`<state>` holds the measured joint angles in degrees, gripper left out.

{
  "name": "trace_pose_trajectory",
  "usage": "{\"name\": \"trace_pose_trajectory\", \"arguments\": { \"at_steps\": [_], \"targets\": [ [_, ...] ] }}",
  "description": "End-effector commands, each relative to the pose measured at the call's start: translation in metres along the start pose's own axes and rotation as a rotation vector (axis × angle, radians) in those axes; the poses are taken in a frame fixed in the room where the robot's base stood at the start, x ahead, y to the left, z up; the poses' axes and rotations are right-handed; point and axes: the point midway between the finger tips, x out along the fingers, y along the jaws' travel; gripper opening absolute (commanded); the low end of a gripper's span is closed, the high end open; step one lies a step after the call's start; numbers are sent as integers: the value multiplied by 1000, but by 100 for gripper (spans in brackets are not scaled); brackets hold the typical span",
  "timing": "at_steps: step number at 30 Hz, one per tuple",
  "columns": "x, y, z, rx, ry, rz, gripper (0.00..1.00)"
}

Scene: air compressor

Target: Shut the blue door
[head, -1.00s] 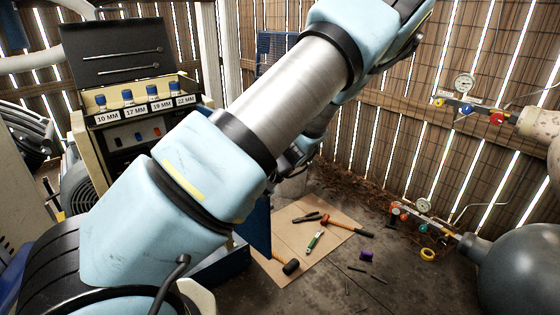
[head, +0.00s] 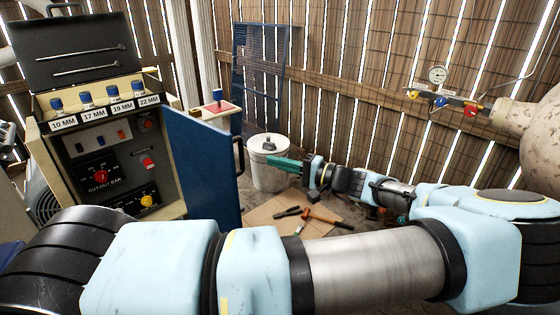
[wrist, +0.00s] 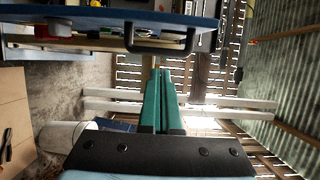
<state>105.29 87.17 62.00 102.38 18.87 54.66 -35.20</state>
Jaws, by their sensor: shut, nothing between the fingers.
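The blue door (head: 204,172) stands open at the right side of the cabinet, whose control panel (head: 112,165) is exposed. Its black handle (head: 239,157) is on the door's right edge. My gripper (head: 269,161) has teal fingers, pressed together and empty. It points left toward the handle, just right of it in the head view. In the wrist view, the blue door (wrist: 75,15) spans the top, with the handle (wrist: 160,46) just ahead of my gripper's fingertips (wrist: 160,72). I cannot tell if they touch.
A white bucket (head: 268,165) stands behind my gripper. Cardboard (head: 262,217) with an orange-handled hammer (head: 325,218) lies on the floor. A tank with a gauge (head: 438,75) is at right. Labelled sockets (head: 112,93) stand on top of the cabinet.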

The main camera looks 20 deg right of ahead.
Motion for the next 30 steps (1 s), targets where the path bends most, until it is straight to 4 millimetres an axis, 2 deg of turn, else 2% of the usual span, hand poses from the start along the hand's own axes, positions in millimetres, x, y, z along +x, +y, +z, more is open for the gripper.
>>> {"name": "trace_pose_trajectory", "arguments": {
  "at_steps": [3,9,12,18,30],
  "targets": [
    [27,-5,1,2,-4,-2,0],
    [67,-4,1,2,-5,-1,0],
    [67,-4,18,2,0,0,0],
    [71,-2,36,1,1,1,0],
    [72,0,39,0,1,2,0]
  ]
}}
